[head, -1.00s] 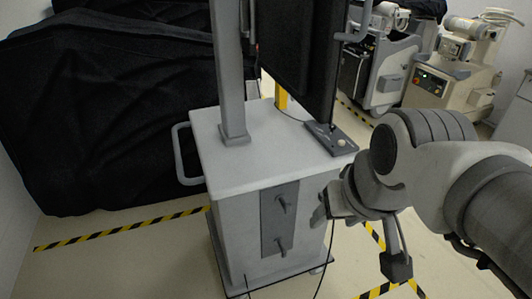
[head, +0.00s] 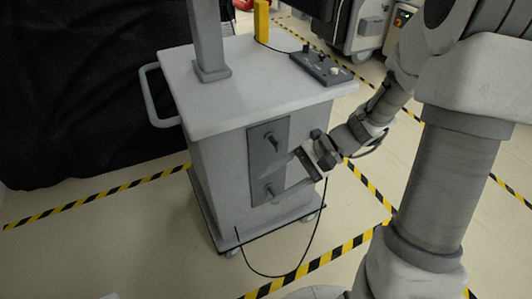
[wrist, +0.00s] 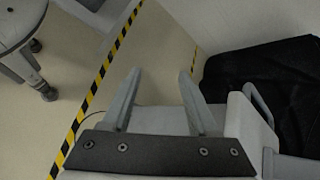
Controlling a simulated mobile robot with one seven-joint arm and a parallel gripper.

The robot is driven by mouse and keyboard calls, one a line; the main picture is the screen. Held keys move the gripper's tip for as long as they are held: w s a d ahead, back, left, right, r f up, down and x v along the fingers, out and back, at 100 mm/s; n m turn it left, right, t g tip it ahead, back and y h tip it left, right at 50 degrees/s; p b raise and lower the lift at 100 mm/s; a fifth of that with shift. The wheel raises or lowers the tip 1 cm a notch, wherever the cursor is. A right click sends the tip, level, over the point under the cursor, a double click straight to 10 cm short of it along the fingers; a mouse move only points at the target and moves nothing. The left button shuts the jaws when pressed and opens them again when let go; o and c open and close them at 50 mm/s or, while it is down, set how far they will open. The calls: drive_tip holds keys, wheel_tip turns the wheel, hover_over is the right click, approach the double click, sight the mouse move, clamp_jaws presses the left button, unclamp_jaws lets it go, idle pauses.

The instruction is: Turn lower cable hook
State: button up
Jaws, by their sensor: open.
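A light grey cart (head: 222,150) has a dark grey panel (head: 257,150) on its front. The upper cable hook (head: 271,138) and the lower cable hook (head: 269,188) stick out from this panel. My gripper (head: 283,172) is open in front of the panel's lower half. Its lower finger is close to the lower hook; I cannot tell whether they touch. In the wrist view my gripper (wrist: 160,72) shows two spread fingers with nothing between them. I cannot make out either hook there.
A dark cable (head: 313,240) hangs beside the cart and loops on the floor. A side handle (head: 150,100) sticks out at the cart's left. A control box (head: 320,68) lies on its top. A black cover (head: 80,90) stands behind. Yellow-black tape (head: 320,262) marks the floor.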

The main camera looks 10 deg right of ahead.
drive_tip(key=w+d+f+m+t+y+b, duration=0.2)
drive_tip(key=w+f+m+t+y+b, duration=0.25)
drive_tip(key=f, duration=0.65)
drive_tip(key=m+t+h+b, duration=1.05)
drive_tip(key=m+t, duration=0.25)
drive_tip(key=m, duration=0.7)
approach(273, 194)
drive_tip(key=shift+y, duration=0.4)
drive_tip(key=b+x, duration=0.1)
drive_tip(key=x, duration=0.1)
drive_tip(key=f+b+x, duration=0.1)
drive_tip(key=b+x, duration=0.1)
drive_tip(key=x, duration=0.1)
drive_tip(key=b+x, duration=0.2)
drive_tip(key=x, duration=0.1)
drive_tip(key=shift+d+f, duration=0.3)
drive_tip(key=shift+d, duration=0.15)
drive_tip(key=shift+c, duration=0.2)
clamp_jaws()
